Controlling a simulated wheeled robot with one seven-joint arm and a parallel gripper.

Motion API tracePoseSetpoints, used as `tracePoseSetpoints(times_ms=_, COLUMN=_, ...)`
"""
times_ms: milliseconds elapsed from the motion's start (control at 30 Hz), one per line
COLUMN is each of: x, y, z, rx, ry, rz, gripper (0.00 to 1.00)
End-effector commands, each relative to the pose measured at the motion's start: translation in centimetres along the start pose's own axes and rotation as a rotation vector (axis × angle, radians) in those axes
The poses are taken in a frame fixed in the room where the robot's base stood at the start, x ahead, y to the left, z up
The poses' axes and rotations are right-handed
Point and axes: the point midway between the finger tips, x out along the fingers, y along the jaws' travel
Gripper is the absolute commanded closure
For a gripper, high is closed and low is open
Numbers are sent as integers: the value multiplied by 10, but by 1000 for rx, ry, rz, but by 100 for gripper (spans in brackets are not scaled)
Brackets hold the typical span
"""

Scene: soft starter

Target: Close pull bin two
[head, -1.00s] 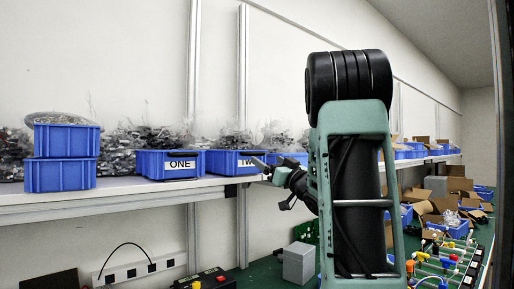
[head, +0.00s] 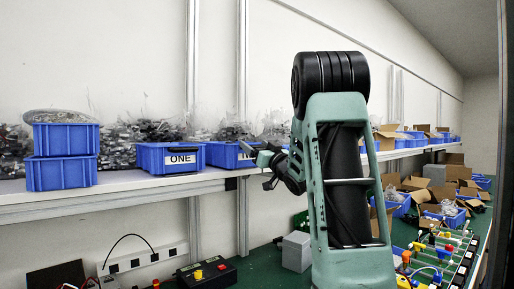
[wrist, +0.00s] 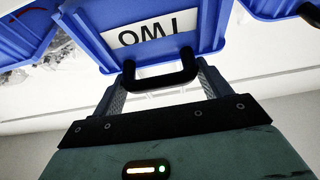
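The blue bin two (head: 222,155) sits on the shelf just right of bin one, with its white label partly hidden behind my gripper (head: 258,154). In the wrist view its blue front (wrist: 205,25) and upside-down "TWO" label fill the top middle. A black handle (wrist: 160,82) stands out from that front. My gripper (wrist: 160,92) is open, with one finger on each side of the handle, close to the bin front. I cannot tell whether the fingers touch the handle or the bin.
Blue bin one (head: 168,157) stands left of bin two on the shelf (head: 120,184). Two stacked blue bins (head: 62,172) stand farther left. Below are a grey box (head: 296,252) and a black control box (head: 205,274) on the green bench. Cardboard boxes clutter the right.

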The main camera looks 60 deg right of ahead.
Motion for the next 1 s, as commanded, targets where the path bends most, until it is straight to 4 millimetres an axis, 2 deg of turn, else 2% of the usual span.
tracePoseSetpoints(times_ms=133, x=7, y=0, z=5, rx=0, ry=0, rz=-2, gripper=64)
tracePoseSetpoints(times_ms=333, x=34, y=-1, z=16, rx=0, ry=1, rz=-3, gripper=64)
tracePoseSetpoints(times_ms=467, x=32, y=0, z=13, rx=0, ry=0, rz=-1, gripper=64)
tracePoseSetpoints(times_ms=500, x=32, y=0, z=13, rx=0, ry=0, rz=-1, gripper=18)
tracePoseSetpoints(times_ms=533, x=32, y=0, z=13, rx=0, ry=0, rz=-1, gripper=14)
tracePoseSetpoints(times_ms=833, x=30, y=0, z=13, rx=0, ry=0, rz=0, gripper=14)
tracePoseSetpoints(times_ms=1000, x=13, y=1, z=15, rx=-1, ry=0, rz=2, gripper=14)
